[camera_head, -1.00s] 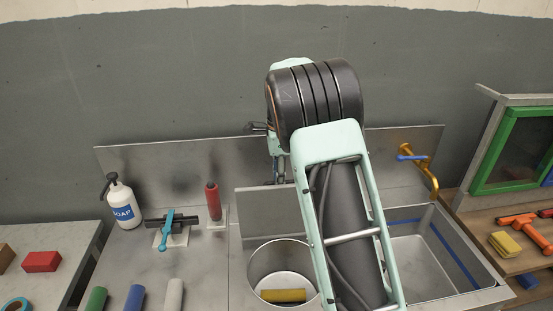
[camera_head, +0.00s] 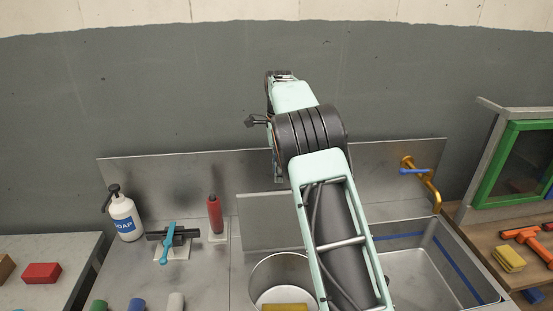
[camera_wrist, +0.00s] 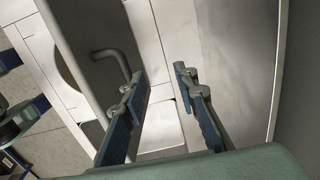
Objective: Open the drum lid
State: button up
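The drum (camera_head: 262,275) is an open round metal well in the counter, partly behind my arm in the head view. A flat grey panel, apparently its lid (camera_head: 262,227), stands upright behind the opening. In the wrist view a dark panel with a bent grey bar handle (camera_wrist: 118,60) lies left of my fingers, beside a round opening (camera_wrist: 58,62). My gripper (camera_wrist: 161,77) is open and empty. Its fingers appear apart from the handle, to its right. My arm hides the gripper in the head view.
A yellow object (camera_head: 284,307) lies inside the drum. A sink basin (camera_head: 415,270) with a brass tap (camera_head: 432,188) is at the right. The backsplash and wall are close behind.

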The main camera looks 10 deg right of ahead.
jog(key=shift+w+d+r, duration=0.1)
jog(key=shift+w+r, duration=0.2)
jog(key=shift+w, duration=0.35)
jog(key=shift+w+a+r, duration=0.1)
jog(key=shift+w+r, duration=0.2)
jog(key=shift+w, duration=0.3)
jog(key=shift+w+d+r, duration=0.1)
jog(key=shift+w+r, duration=0.2)
jog(key=shift+w, duration=0.35)
jog(key=shift+c, duration=0.5)
